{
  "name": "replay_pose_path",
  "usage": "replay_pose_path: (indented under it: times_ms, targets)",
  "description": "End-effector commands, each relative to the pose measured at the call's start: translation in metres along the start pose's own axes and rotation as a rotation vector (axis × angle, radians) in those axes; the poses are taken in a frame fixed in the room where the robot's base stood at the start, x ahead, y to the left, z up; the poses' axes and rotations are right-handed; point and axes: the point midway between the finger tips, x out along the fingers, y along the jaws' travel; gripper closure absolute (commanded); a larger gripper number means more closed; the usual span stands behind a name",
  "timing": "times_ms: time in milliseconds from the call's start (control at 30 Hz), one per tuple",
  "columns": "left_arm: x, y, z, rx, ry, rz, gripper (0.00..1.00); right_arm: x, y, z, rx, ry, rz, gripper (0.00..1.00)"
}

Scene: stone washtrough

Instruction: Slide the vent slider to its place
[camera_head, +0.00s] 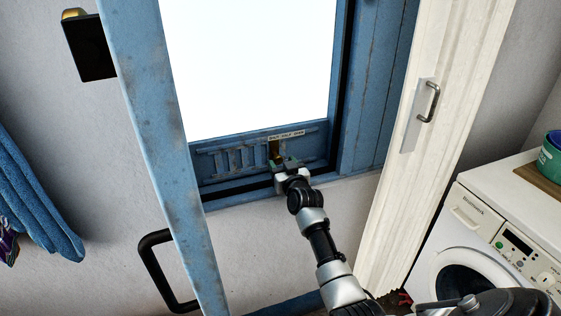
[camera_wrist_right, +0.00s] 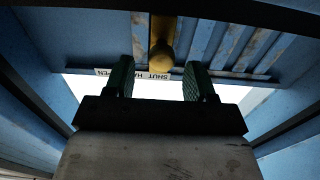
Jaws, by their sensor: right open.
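The vent slider shows as a brass tab (camera_head: 274,150) on the slotted blue vent panel (camera_head: 226,160) below the bright window. It is near the left end of a small white label (camera_head: 286,134). My right gripper (camera_head: 284,166) is at the panel, just below the tab, with its jaws open. In the right wrist view the slider's rounded brass knob (camera_wrist_right: 161,58) lies between the lines of the two green-padded fingers (camera_wrist_right: 160,82), apart from both. The label (camera_wrist_right: 150,76) there reads upside down, with "SHUT" near the knob; a finger hides part of it. My left gripper is out of view.
A blue upright panel (camera_head: 168,130) with a black handle (camera_head: 150,268) stands at the left. A white panel (camera_head: 441,110) with a metal handle stands right of the window. A washing machine (camera_head: 490,245) is at the lower right, and a blue towel (camera_head: 35,200) hangs at the left.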

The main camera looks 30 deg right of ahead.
Motion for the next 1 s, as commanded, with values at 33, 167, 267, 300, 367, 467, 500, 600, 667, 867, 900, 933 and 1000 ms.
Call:
replay_pose_path:
  times_ms: [33,167,267,300,367,467,500,600,667,867,900,933,1000]
  targets:
    - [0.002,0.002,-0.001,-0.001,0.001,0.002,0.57,0.007,0.0,0.0,0.0,0.001,0.0,0.45]
    - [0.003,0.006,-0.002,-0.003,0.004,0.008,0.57,0.019,0.0,0.0,0.001,0.0,-0.001,0.45]
    - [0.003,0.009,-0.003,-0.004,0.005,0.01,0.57,0.025,0.0,0.0,0.0,0.0,0.0,0.45]
    - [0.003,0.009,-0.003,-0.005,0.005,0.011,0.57,0.026,0.0,0.0,0.0,0.0,0.0,0.45]
    - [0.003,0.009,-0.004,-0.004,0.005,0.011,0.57,0.027,0.0,0.001,0.0,-0.001,0.0,0.45]
    - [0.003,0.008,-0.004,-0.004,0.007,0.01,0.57,0.027,0.0,0.001,0.0,-0.001,0.0,0.45]
    - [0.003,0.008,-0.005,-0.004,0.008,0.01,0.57,0.027,0.0,0.001,0.0,-0.001,0.0,0.45]
    - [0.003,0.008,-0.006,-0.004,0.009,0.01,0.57,0.027,0.0,0.0,0.0,-0.001,0.0,0.45]
    - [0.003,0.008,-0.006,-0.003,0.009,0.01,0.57,0.027,0.0,0.0,0.0,-0.001,0.0,0.54]
    - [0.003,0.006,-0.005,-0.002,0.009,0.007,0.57,0.027,0.0,0.001,0.001,-0.001,0.0,0.84]
    - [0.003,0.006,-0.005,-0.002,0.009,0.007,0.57,0.027,0.0,0.001,0.001,-0.001,0.0,0.91]
    - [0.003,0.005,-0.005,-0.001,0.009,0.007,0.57,0.027,0.0,0.001,0.001,-0.001,0.0,0.95]
    - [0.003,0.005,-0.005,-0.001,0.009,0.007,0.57,0.027,0.0,0.001,0.001,-0.001,0.0,1.0]
